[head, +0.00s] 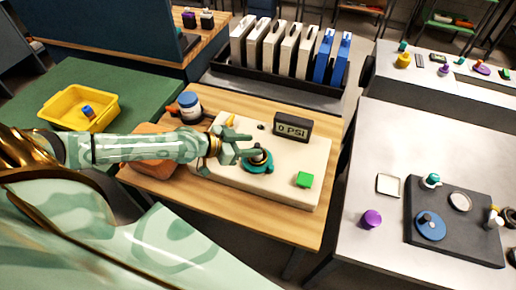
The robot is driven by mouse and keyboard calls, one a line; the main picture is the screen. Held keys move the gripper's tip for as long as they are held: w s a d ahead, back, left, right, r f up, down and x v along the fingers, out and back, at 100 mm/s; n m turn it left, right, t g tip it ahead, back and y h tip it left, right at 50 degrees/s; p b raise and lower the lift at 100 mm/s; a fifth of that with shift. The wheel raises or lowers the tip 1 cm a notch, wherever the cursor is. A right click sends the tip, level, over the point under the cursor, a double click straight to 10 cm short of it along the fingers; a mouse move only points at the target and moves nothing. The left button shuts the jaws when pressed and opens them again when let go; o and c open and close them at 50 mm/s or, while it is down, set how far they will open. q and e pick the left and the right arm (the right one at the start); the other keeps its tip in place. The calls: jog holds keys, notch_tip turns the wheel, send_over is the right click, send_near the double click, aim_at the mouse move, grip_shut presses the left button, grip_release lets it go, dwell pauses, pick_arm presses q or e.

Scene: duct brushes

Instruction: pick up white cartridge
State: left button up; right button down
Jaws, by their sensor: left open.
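Several white cartridge-like slabs (271,46) stand upright in a row in a black rack (275,83) at the back centre. Blue ones (324,56) stand at the right end of the same rack. My left gripper (249,146) is open, with nothing seen between its fingers. It is over the beige panel (290,165) on the wooden table, close to a teal round fitting (258,162), well in front of the rack and apart from the slabs. I cannot tell whether it touches the fitting. My right gripper is not in view.
A white-and-blue jar (190,107) stands behind my left arm. A yellow bin (79,108) is at left. A grey table (366,245) at right holds a dark board (460,243).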

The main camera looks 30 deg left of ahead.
aim_at(254, 147)
pick_arm(q)
jog(key=b+x, duration=0.1)
jog(key=x, duration=0.4)
jog(key=shift+d+f, duration=0.2)
jog(key=shift+s, duration=0.15)
grip_shut()
